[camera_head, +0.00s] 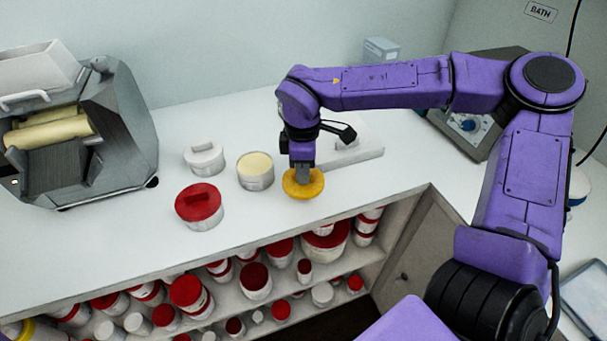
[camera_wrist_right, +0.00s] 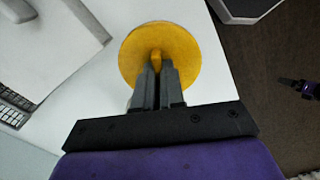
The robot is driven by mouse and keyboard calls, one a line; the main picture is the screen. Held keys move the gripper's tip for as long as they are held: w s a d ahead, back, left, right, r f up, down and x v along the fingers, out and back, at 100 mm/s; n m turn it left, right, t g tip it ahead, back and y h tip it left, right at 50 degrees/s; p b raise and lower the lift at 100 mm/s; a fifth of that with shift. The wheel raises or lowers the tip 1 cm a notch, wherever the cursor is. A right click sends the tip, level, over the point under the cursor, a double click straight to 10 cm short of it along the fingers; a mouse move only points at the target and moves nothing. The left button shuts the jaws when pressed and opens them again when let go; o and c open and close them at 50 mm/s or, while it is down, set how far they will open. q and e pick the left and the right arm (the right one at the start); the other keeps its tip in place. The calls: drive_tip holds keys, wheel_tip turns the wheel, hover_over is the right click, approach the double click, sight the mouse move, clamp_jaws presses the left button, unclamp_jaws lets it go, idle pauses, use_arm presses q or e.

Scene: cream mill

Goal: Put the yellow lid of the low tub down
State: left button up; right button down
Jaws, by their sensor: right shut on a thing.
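The yellow lid (camera_head: 304,187) is a round disc at the counter's front edge, under my right gripper (camera_head: 302,172). In the right wrist view my right gripper (camera_wrist_right: 159,75) is shut on the upright knob of the yellow lid (camera_wrist_right: 185,52). The lid looks level; whether it touches the counter I cannot tell. An open low tub with cream contents (camera_head: 255,171) stands just left of the lid, apart from it.
A red-lidded tub (camera_head: 199,205) and a white-lidded tub (camera_head: 204,158) stand left of the open tub. A roller mill (camera_head: 75,135) fills the counter's left end. A flat white scale (camera_head: 355,152) lies behind my gripper. Shelves (camera_head: 235,310) of tubs are below.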

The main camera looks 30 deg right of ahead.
drive_tip(key=f, duration=0.3)
drive_tip(key=shift+w+d+f, duration=0.15)
drive_tip(key=shift+d+f, duration=0.05)
drive_tip(key=shift+f, duration=0.15)
drive_tip(key=shift+f, duration=0.2)
drive_tip(key=c, duration=1.2)
unclamp_jaws()
drive_tip(key=shift+r+p, duration=0.35)
drive_tip(key=shift+r, duration=0.05)
wheel_tip(320, 180, up, 12)
drive_tip(key=shift+f+b, duration=0.15)
drive_tip(key=shift+b, duration=0.8)
